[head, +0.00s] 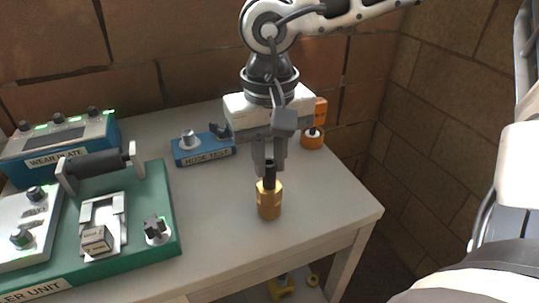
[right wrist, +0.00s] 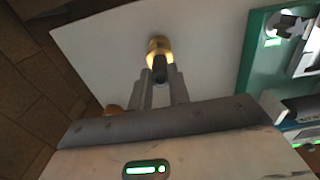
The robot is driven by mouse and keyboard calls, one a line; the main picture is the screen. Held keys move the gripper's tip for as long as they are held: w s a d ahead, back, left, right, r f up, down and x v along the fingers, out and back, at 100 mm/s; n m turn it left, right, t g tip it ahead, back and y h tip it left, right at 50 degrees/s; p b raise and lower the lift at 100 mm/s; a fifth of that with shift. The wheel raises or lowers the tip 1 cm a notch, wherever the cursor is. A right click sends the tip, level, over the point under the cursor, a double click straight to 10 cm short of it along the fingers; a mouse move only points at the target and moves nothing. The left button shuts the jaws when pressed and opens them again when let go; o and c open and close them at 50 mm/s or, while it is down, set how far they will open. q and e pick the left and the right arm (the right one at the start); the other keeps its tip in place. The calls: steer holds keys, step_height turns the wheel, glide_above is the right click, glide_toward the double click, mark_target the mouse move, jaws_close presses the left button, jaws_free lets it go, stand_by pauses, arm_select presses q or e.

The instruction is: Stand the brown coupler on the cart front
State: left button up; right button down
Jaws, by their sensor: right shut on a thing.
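The coupler (head: 269,203) is a brass-brown cylinder with a narrower black top, upright near the front right part of the pale cart top (head: 330,195). My right gripper (head: 269,164) points down from above and is shut on the coupler's black top. In the right wrist view the coupler (right wrist: 158,46) shows beyond the fingertips (right wrist: 160,80). Its base is at or close to the surface; I cannot tell whether it touches. My left gripper is not in view.
A green unit (head: 165,215) with a grey roller and clamp fills the left. The surface around the coupler is clear.

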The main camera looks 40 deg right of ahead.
steer(key=shift+f, duration=0.25)
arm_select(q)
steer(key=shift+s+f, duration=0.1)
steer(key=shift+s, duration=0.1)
arm_select(e)
steer(key=c, duration=1.3)
jaws_free()
steer(key=shift+r, duration=0.1)
steer(key=shift+r+p, duration=0.35)
steer(key=shift+r, duration=0.15)
arm_select(q)
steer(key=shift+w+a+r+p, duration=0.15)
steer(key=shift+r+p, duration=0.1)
steer(key=shift+p, duration=0.2)
arm_select(e)
step_height(320, 180, up, 12)
steer(key=shift+f, duration=0.25)
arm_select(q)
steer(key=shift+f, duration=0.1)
